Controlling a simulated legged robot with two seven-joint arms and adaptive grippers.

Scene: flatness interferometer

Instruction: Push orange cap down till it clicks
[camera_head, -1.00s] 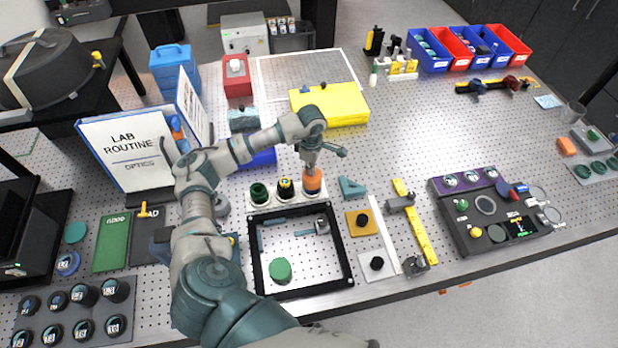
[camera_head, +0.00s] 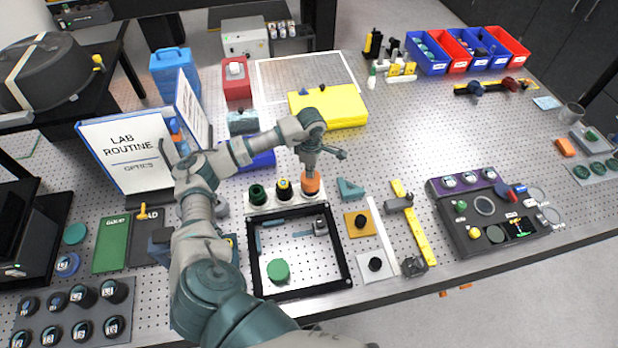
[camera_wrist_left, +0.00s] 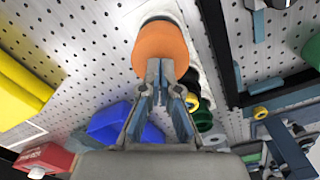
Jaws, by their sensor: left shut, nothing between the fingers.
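The orange cap (camera_head: 311,184) sits at the right end of a row of three capped pieces on a white strip, beside a black-and-yellow one (camera_head: 284,189) and a dark green one (camera_head: 258,194). It fills the top middle of the left wrist view (camera_wrist_left: 161,48). My left gripper (camera_head: 309,170) points down over the orange cap, fingers shut and empty. In the wrist view its fingertips (camera_wrist_left: 160,72) are at the cap's edge; I cannot tell whether they press on it. My right gripper is not in view.
A black square frame (camera_head: 345,262) with a green disc (camera_head: 278,271) lies just in front of the strip. A yellow block (camera_head: 335,107) and a blue block (camera_head: 263,160) lie behind. A teal bracket (camera_head: 350,189) stands to the right.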

